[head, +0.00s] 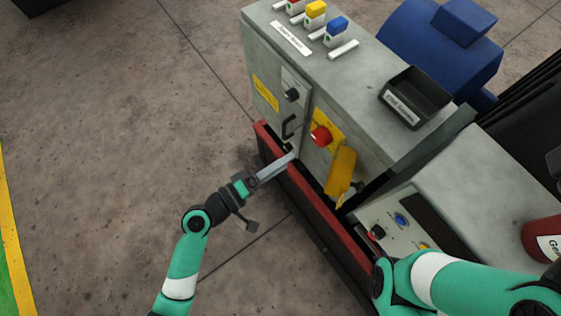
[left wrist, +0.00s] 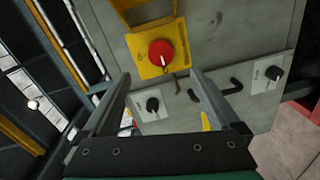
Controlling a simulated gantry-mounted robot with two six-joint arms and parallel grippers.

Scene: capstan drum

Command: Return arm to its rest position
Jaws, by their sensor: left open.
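My left gripper (head: 288,158) reaches in from the lower left of the head view, with its fingertips close to the front of the grey control cabinet (head: 360,95), near its red edge. In the left wrist view, the left gripper (left wrist: 160,77) has its two fingers spread wide with nothing between them. The red rotary switch (left wrist: 161,52) on its yellow plate shows beyond the fingertips; the switch also shows in the head view (head: 321,136). Whether the fingers touch the cabinet I cannot tell. My right arm shows at the lower right of the head view, its gripper out of view.
A black handle (head: 289,127) and a black knob (head: 292,95) stand out from the cabinet front. A red rail (head: 315,205) runs along the base. Open floor (head: 110,130) lies to the left.

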